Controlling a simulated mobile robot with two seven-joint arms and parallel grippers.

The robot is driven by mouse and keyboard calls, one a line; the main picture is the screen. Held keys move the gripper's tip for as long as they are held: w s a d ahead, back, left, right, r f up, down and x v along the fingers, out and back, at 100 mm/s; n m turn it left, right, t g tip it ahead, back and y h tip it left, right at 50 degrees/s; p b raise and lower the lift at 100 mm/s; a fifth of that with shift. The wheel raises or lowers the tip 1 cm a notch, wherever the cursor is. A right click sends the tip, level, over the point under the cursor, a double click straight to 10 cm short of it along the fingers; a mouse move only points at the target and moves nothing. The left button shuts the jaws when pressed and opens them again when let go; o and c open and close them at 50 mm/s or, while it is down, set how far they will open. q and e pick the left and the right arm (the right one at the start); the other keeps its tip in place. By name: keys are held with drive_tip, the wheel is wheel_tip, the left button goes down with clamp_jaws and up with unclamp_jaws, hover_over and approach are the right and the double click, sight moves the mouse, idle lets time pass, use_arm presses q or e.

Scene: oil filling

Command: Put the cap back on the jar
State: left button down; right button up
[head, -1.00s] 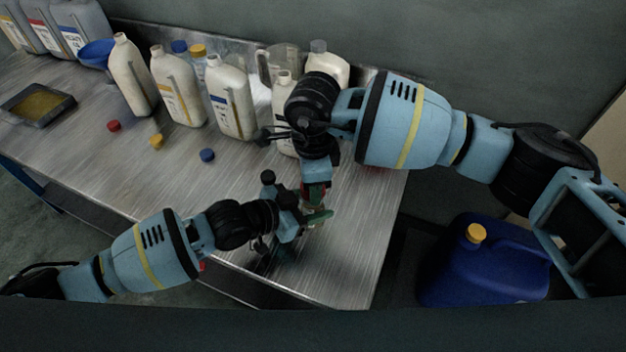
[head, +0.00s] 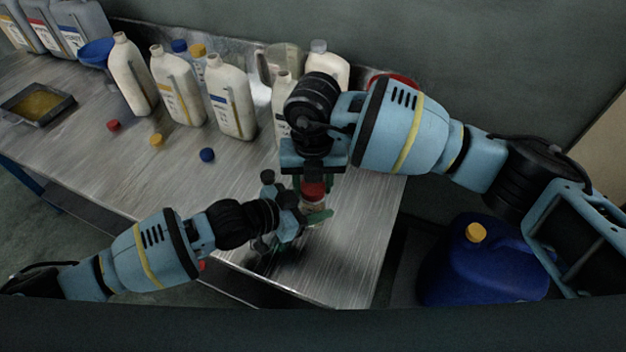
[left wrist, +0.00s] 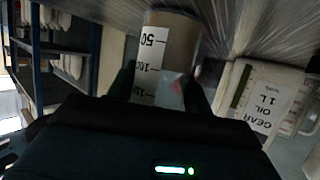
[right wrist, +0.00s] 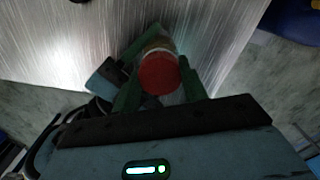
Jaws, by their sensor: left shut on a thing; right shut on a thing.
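The clear jar (head: 313,208) is upright near the table's right front corner. Its measuring scale shows in the left wrist view (left wrist: 152,62). My left gripper (head: 303,221) is shut around the jar from the side. The red cap (head: 313,190) is at the jar's top, and in the right wrist view the cap (right wrist: 158,73) looks lined up over the jar. My right gripper (right wrist: 160,86) points down from above, shut on the cap with a green finger at each side. Whether the cap is seated on the rim or just above it, I cannot tell.
Cream bottles (head: 232,98) stand along the back of the metal table (head: 130,185). Loose red (head: 113,125), yellow (head: 156,140) and blue (head: 207,155) caps lie left of centre. A tray (head: 40,103) is far left. A blue canister (head: 480,265) stands right of the table.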

drive_tip(key=m, duration=0.9)
drive_tip(key=shift+m, duration=0.3)
drive_tip(key=o, duration=1.1)
drive_tip(key=shift+o, duration=0.2)
drive_tip(key=shift+r, duration=0.1)
wheel_tip(320, 180, up, 12)
use_arm(q)
drive_tip(key=c, duration=0.5)
unclamp_jaws()
